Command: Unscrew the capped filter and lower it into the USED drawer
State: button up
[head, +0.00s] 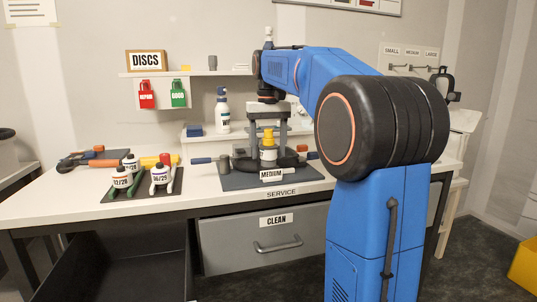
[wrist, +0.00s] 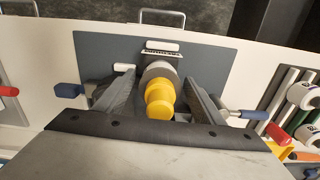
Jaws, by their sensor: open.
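The capped filter (head: 268,157) stands upright on the dark service mat, with a yellow cap on a pale body and a MEDIUM label in front. In the wrist view its yellow cap (wrist: 160,99) lies between my fingers. My gripper (head: 268,124) points down over it, open, with one finger on each side; it also shows in the wrist view (wrist: 162,105). I cannot tell whether the fingers touch it. An open, dark, empty-looking drawer (head: 110,262) is at lower left; no USED label is readable. The CLEAN drawer (head: 300,232) is shut.
Blue-handled tools (head: 202,160) lie on either side of the filter. A dark tray (head: 115,196) with labelled white jars (head: 160,175) is to the left. A white spray bottle (head: 222,110) stands behind. The bench's front strip is clear.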

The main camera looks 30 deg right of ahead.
jog(key=m, duration=0.3)
jog(key=shift+m, duration=0.4)
jog(key=m, duration=0.3)
jog(key=shift+m, duration=0.4)
jog(key=m, duration=0.7)
